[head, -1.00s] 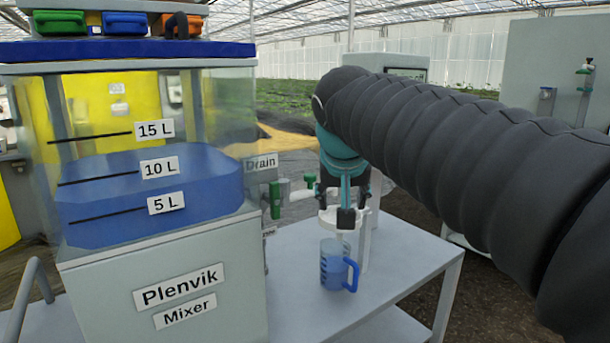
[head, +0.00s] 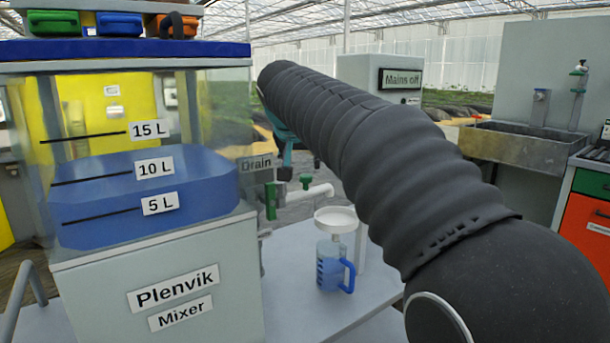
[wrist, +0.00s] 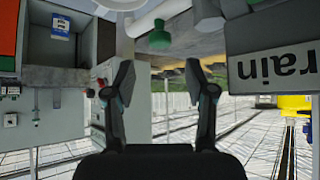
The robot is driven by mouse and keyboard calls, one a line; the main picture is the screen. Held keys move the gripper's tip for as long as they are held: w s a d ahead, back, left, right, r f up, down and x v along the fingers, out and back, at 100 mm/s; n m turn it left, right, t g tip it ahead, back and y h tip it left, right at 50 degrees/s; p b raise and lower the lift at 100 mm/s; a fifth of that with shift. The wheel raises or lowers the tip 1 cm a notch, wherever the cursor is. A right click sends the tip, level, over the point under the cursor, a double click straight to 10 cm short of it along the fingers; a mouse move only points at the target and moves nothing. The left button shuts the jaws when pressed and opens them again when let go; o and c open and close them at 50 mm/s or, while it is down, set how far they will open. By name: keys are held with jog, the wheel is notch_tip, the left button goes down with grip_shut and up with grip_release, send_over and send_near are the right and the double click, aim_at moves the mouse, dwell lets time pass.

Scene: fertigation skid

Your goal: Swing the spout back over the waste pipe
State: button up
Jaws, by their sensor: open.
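The white spout (head: 318,191) comes off the drain valve and points right, its bent end above a white funnel (head: 336,219). The funnel sits on top of a clear jug with a blue handle (head: 348,275) on the table. A white upright pipe (head: 362,243), perhaps the waste pipe, stands just right of the jug, partly hidden by my arm. In the wrist view, which is upside down, my gripper (wrist: 158,78) is open and empty, with the green valve knob (wrist: 159,38) and the spout (wrist: 168,10) beyond its fingertips. In the head view my arm mostly hides the gripper.
The Plenvik mixer tank (head: 150,200), with blue liquid, stands at left. The Drain sign (head: 256,163) is close to my gripper and large in the wrist view (wrist: 270,65). A grey sink (head: 525,143) and a "Mains off" box (head: 380,85) stand behind at right.

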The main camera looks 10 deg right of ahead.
aim_at(306, 176)
jog(key=x, duration=0.7)
grip_shut()
